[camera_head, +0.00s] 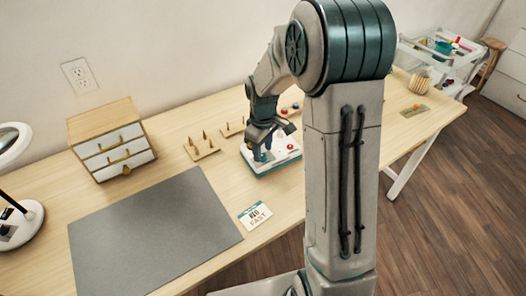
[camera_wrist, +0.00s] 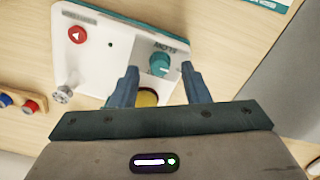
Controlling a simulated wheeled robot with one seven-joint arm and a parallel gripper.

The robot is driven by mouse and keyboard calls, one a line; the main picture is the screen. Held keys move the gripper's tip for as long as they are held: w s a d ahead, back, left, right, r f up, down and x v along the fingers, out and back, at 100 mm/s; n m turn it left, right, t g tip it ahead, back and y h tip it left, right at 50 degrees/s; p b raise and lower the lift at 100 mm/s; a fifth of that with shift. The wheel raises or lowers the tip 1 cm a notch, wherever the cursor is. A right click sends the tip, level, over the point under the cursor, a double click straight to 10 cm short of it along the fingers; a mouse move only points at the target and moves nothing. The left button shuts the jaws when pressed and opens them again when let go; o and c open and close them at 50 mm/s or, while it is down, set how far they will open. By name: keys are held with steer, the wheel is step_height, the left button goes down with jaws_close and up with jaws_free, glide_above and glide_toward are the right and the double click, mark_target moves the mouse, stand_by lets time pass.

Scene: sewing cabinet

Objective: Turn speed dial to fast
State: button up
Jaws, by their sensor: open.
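The speed dial (camera_wrist: 160,64) is a teal round knob on a white control box (camera_wrist: 105,50). The word beside it seems to read SLOW, upside down in the wrist view. My gripper (camera_wrist: 159,76) is open, with one finger on each side of the dial's near edge. I cannot tell whether either finger touches it. A yellow round part (camera_wrist: 147,98) of the box shows between the fingers, partly hidden by my gripper. In the head view my gripper (camera_head: 262,155) points down over the white box (camera_head: 286,158) and hides the dial.
The box also has a red button (camera_wrist: 77,35) and a silver knob (camera_wrist: 63,94). A card reading FAST (camera_head: 255,215) lies by a grey mat (camera_head: 150,235). Wooden peg stands (camera_head: 201,148) and a small drawer unit (camera_head: 112,140) are to the left.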

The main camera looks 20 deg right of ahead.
steer(key=shift+f, duration=0.8)
jaws_close()
